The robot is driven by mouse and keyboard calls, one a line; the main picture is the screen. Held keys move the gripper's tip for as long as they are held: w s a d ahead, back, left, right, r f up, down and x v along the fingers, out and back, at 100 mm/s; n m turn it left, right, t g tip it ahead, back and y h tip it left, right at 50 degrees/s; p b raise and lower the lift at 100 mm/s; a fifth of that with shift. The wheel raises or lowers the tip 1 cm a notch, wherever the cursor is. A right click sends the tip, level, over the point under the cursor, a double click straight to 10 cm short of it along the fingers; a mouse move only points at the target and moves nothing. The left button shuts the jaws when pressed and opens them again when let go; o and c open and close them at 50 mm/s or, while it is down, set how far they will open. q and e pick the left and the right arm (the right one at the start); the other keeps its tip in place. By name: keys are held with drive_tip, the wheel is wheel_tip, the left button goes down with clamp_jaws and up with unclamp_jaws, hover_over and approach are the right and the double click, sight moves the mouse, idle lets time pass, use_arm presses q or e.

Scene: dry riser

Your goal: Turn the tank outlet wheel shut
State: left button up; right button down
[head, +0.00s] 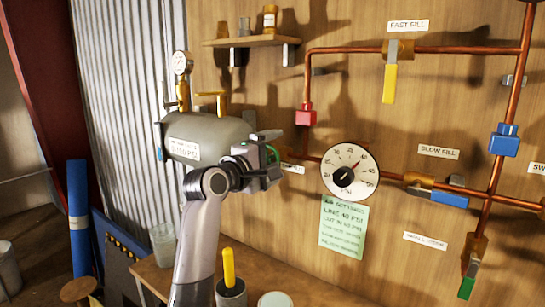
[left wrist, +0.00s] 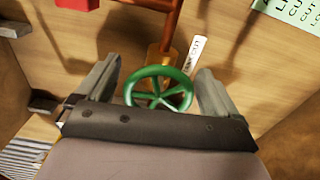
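The tank outlet wheel (left wrist: 158,88) is a green spoked handwheel on a brass valve stem, seen in the left wrist view. My left gripper (left wrist: 158,70) is open, with one finger on each side of the wheel and visible gaps to its rim. In the head view, my left gripper (head: 268,165) is in front of the wall beside the grey tank (head: 215,130), and it mostly hides the wheel there. My right gripper is in neither view.
Copper pipes (head: 450,50) run over the wooden wall. A dial gauge (head: 350,172), a red valve block (head: 305,115) and a green notice (head: 343,228) are right of the gripper. A bench with a cup holding a yellow-handled tool (head: 229,268) lies below.

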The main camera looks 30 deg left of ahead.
use_arm(q)
drive_tip(key=shift+s, duration=0.1)
drive_tip(key=s+b, duration=0.1)
drive_tip(key=s, duration=0.6)
drive_tip(key=shift+a, duration=0.3)
idle(0.3)
